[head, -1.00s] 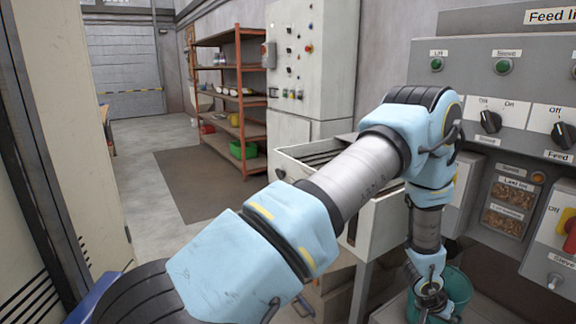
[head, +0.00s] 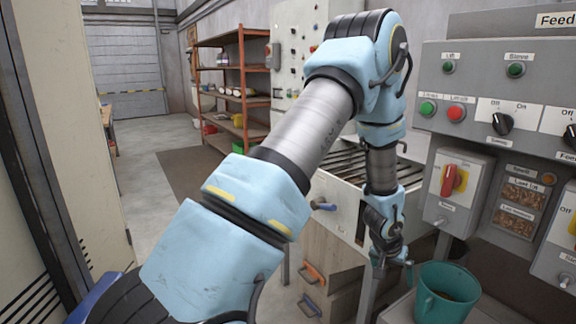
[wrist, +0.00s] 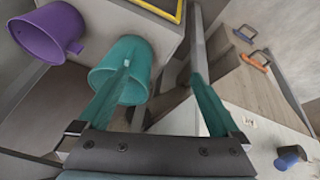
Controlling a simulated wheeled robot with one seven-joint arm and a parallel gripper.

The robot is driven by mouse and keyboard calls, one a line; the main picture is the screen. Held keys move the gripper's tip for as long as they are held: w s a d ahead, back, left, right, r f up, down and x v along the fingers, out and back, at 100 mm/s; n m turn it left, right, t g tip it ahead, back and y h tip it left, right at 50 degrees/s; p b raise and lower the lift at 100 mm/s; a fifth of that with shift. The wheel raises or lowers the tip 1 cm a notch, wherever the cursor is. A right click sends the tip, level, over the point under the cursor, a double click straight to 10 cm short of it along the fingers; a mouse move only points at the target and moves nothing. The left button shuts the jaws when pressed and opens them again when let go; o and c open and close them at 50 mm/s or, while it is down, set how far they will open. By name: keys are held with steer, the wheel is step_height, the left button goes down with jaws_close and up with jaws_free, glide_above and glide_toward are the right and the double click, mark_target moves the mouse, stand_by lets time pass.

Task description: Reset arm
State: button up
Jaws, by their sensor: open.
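My arm reaches from the bottom left of the head view, and its end hangs down at centre right. My gripper (head: 388,262) is left of a teal bucket (head: 430,305) and apart from it. In the wrist view my gripper (wrist: 162,80) has its two teal fingers spread with nothing between them. The teal bucket (wrist: 135,50) shows behind the left finger there, partly covered by it.
A panel (head: 470,95) with knobs and switches stands at the right. A grey bin with a slatted top (head: 335,190) stands behind my arm. An orange shelf (head: 240,85) is farther back; the floor at left is clear.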

steer(key=w+a+r+n+y, duration=0.1)
steer(key=a+r+n, duration=0.1)
steer(key=a+r, duration=0.6)
steer(key=w+a+r+n+y, duration=0.15)
steer(key=a+r, duration=0.35)
steer(key=a, duration=0.8)
steer(key=s+a+r+n, duration=0.1)
steer(key=s+a+r, duration=0.2)
steer(key=s+a, duration=0.3)
steer(key=s+a+r+n+g+y+p, duration=0.1)
steer(key=s+a+r+n, duration=0.1)
steer(key=s+a+r, duration=0.2)
steer(key=s+a, duration=0.1)
steer(key=a, duration=0.2)
steer(key=shift+s+a, duration=0.35)
steer(key=shift+a, duration=0.05)
